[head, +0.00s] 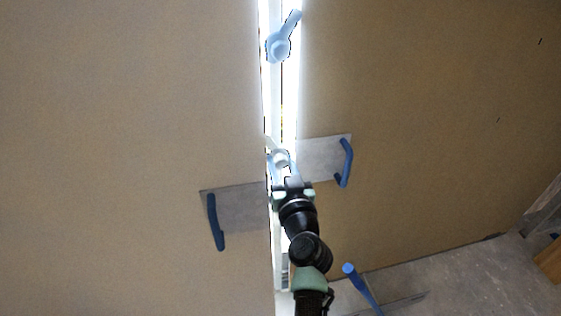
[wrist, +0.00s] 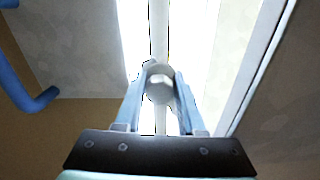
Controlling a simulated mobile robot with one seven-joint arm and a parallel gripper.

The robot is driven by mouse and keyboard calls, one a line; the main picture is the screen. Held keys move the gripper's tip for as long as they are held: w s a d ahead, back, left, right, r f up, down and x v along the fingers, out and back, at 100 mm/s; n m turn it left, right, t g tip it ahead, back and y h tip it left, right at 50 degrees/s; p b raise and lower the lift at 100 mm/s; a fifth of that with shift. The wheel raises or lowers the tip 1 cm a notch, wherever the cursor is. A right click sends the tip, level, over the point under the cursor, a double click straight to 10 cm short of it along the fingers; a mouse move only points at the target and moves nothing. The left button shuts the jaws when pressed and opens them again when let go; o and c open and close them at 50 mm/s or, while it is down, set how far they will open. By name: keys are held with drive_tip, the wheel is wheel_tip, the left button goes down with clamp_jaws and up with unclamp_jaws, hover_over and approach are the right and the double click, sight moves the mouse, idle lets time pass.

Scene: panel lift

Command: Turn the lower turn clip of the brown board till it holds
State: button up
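Two brown boards, one left (head: 120,120) and one right (head: 420,110), stand on either side of a bright gap with a white upright. The lower turn clip (head: 280,158) is on the upright, pale and partly hidden by my gripper. Its pale round part (wrist: 160,84) shows in the wrist view. The upper turn clip (head: 279,47) is light blue, its arm tilted up and right. My gripper (head: 284,172) is at the lower clip. In the wrist view its blue fingers (wrist: 162,88) stand apart, one on each side of the clip. Whether they press on it is unclear.
Blue handles on grey plates sit on the left board (head: 216,222) and right board (head: 345,163), close beside my arm. A blue-handled object (head: 360,285) is at the bottom, right of my arm. Grey floor (head: 470,285) shows at lower right.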

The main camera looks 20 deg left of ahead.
clamp_jaws()
drive_tip(key=m, duration=0.5)
drive_tip(key=shift+s+a+m+b, duration=0.1)
drive_tip(key=shift+m+b, duration=0.2)
drive_tip(key=shift+b, duration=0.1)
drive_tip(key=m, duration=0.6)
drive_tip(key=shift+r+p, duration=0.2)
drive_tip(key=shift+p, duration=0.2)
drive_tip(key=m+p, duration=0.1)
drive_tip(key=m, duration=0.5)
drive_tip(key=shift+r+m+p, duration=0.1)
drive_tip(key=shift+m+p, duration=0.3)
drive_tip(key=m+p, duration=0.2)
drive_tip(key=m, duration=0.3)
drive_tip(key=shift+m, duration=0.3)
drive_tip(key=o, duration=0.8)
unclamp_jaws()
drive_tip(key=shift+c, duration=0.2)
